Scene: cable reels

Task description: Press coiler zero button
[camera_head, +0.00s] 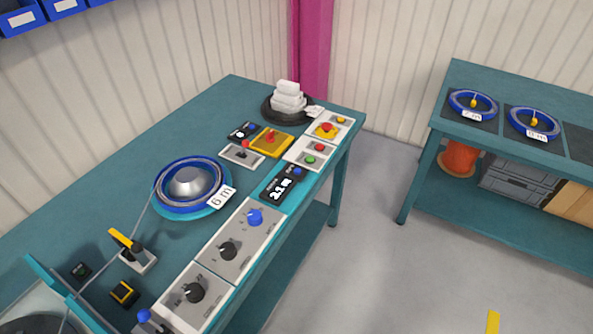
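The coiler's blue-rimmed reel (163,188) lies on the teal workbench, tagged "6 m", with a cable running off toward the lower left. A black digital display box (280,187) stands at the bench's front edge and has a small blue button (297,171) at its far end. A second, smaller black display (238,133) farther back also has a blue button (252,127). The labels are too small to tell which is the zero button. Neither of my grippers is in view, and nothing touches the buttons.
Control panels with a blue knob (255,217) and black knobs (228,250) line the front edge. A yellow-topped cable device (126,241) stands at left. A second bench (520,80) holds two reels; open floor lies between.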

